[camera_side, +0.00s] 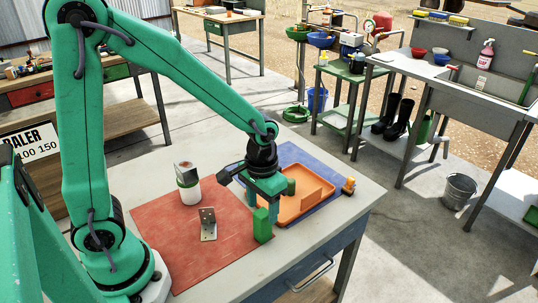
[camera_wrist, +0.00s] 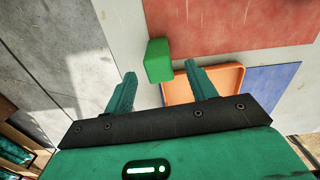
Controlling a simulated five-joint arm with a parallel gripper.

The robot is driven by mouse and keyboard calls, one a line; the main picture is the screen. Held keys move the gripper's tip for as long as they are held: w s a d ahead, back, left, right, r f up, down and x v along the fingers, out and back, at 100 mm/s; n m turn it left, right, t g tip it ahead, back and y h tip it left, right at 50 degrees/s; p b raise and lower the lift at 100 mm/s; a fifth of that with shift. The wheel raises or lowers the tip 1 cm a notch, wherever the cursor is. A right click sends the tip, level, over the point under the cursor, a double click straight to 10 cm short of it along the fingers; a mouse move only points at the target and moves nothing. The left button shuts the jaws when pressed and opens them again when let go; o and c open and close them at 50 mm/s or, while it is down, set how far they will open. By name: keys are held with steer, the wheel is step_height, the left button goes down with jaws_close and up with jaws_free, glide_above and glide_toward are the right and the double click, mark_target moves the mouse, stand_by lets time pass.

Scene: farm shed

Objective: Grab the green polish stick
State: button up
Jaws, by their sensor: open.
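The green polish stick (camera_side: 262,226) is a short bright green block standing upright on the table, at the right edge of the red mat. My gripper (camera_side: 263,206) is just above and beside it, pointing down, with its jaws apart and empty. I cannot tell how far above the stick the fingertips are.
An orange tray (camera_side: 318,188) on a blue mat (camera_side: 335,173) lies close behind my gripper. On the red mat (camera_side: 165,238) stand a white can (camera_side: 187,190) and a metal bracket (camera_side: 208,224) with holes. A small orange-yellow item (camera_side: 348,186) sits at the table's right edge.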

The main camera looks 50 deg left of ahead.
mark_target(263, 227)
steer(key=shift+f, duration=1.15)
steer(key=shift+f, duration=0.1)
steer(key=shift+f, duration=2.5)
steer(key=shift+c, duration=0.3)
steer(key=c, duration=1.1)
